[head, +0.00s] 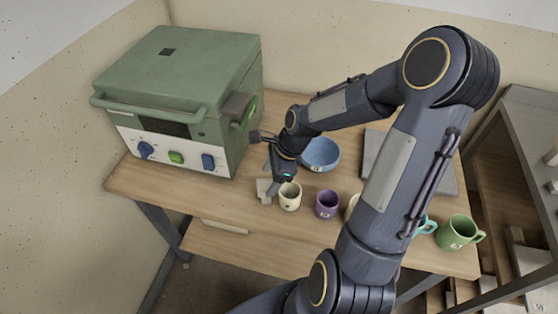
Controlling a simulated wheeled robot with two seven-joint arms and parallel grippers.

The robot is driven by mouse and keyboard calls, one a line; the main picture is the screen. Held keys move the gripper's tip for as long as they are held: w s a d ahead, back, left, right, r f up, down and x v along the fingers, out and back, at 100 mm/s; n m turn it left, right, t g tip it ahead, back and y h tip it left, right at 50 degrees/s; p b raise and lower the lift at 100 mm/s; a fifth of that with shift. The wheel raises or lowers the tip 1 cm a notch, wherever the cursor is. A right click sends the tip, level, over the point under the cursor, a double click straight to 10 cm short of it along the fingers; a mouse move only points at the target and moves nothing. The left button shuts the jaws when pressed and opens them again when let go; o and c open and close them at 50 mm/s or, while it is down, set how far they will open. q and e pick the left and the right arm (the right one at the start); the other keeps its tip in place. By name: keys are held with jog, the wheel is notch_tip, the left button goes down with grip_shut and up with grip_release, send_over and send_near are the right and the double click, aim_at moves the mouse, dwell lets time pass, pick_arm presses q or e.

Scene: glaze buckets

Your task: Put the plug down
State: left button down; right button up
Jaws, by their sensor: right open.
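My right gripper (269,163) is open over the table, just right of the green kiln. Its fingers point down and to the left, and I see nothing held between them. A small pale block (264,190) is on the table below the gripper, beside the cream cup (290,196). It may be the plug, but it is too small to tell for sure. My left gripper is not in view.
The green kiln (180,98) with knobs fills the table's left. A purple cup (327,204), a blue bowl (320,153) and a green mug (459,232) stand on the wooden table (250,228). My right arm hides part of the right side. A shelf (530,130) stands at right.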

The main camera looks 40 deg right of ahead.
jog(key=v, duration=0.9)
jog(key=s+a+r+n+t, duration=0.1)
jog(key=s+a+r+n, duration=0.2)
jog(key=s+n, duration=0.4)
jog(key=s+a+r+n+t, duration=0.2)
jog(key=s+a+n, duration=0.4)
jog(key=n, duration=0.8)
jog(key=shift+s+r+n+t+p, duration=0.3)
jog(key=shift+s+r+n, duration=0.1)
jog(key=shift+s+r, duration=0.45)
jog(key=shift+w+a+r, duration=0.1)
jog(key=shift+a, duration=0.05)
